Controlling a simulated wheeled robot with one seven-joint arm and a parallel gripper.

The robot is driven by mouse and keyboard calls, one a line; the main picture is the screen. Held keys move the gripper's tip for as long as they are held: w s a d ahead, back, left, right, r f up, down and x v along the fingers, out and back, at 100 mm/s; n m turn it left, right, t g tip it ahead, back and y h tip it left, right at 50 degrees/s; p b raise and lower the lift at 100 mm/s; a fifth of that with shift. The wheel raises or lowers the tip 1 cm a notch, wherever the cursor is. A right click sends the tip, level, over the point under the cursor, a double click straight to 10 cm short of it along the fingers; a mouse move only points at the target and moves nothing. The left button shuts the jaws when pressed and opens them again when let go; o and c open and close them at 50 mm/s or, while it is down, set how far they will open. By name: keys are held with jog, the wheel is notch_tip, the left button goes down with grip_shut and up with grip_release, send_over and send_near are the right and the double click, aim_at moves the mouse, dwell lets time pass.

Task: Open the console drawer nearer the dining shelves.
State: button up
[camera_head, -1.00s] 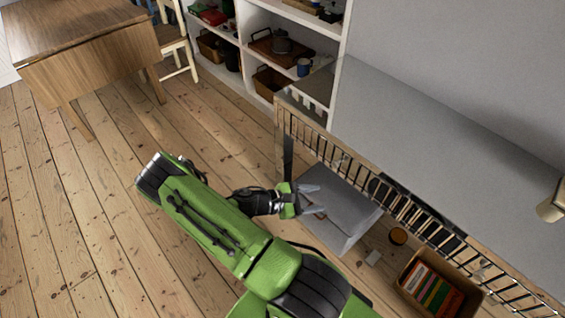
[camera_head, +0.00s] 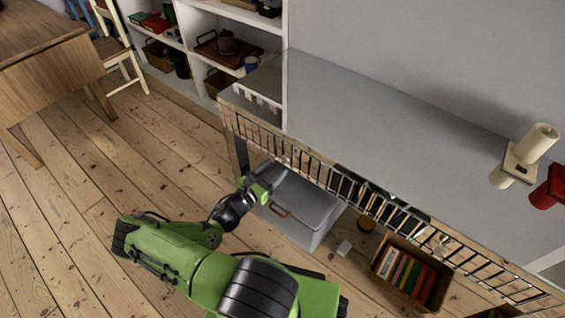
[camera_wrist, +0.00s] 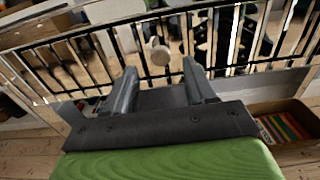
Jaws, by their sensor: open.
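The console (camera_head: 370,105) has a grey top and a barred drawer front (camera_head: 300,160) along its near side. The end nearer the white shelves (camera_head: 205,18) is at the left. My gripper (camera_head: 277,178) is at this left stretch of the front. In the wrist view its two dark fingers (camera_wrist: 160,85) are spread open and point at the bars. A pale round knob (camera_wrist: 160,52) on the drawer front shows between and just beyond the fingertips; I cannot tell whether they reach around it. The drawer looks closed.
A grey box (camera_head: 310,205) and a basket of books (camera_head: 425,290) stand on the floor under the console. A second knob (camera_head: 440,240) is further right on the front. A wooden table (camera_head: 45,75) and chair stand at the left. Floorboards between are clear.

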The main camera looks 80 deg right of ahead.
aim_at(285, 159)
jog(key=x, duration=0.5)
jog(key=shift+s+d+b, duration=0.15)
jog(key=shift+d+b, duration=0.05)
jog(key=shift+b, duration=0.15)
grip_shut()
